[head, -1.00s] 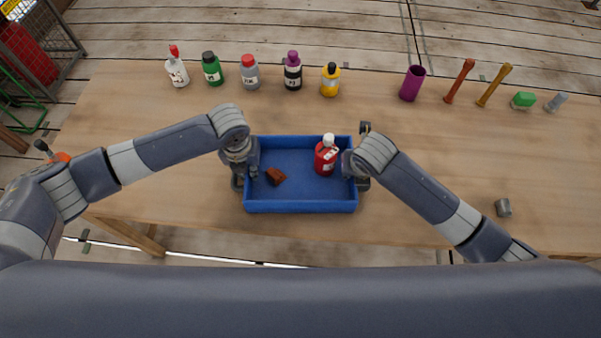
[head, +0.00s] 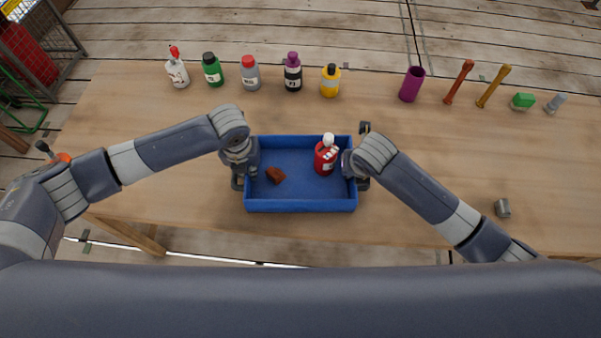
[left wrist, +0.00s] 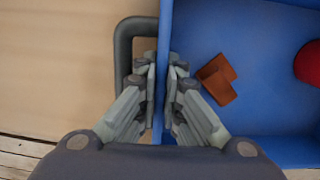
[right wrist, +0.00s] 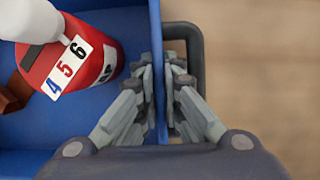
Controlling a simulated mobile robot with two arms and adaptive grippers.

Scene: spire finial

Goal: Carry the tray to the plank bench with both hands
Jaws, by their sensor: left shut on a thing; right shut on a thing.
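The blue tray (head: 300,206) is at the front of a wooden table, with a red bottle (head: 325,158) standing in its right part and a small brown block (head: 275,175) in its left part. My left gripper (head: 244,172) is shut on the tray's left wall; the left wrist view shows its fingers (left wrist: 161,95) on both sides of that wall, beside a dark handle (left wrist: 122,60). My right gripper (head: 353,168) is shut on the right wall, its fingers (right wrist: 161,95) on both sides of it. I cannot tell whether the tray touches the table. No plank bench can be made out for certain.
Several bottles, including a yellow one (head: 330,80), line the far edge of the table (head: 150,130). The table left of the tray is clear.

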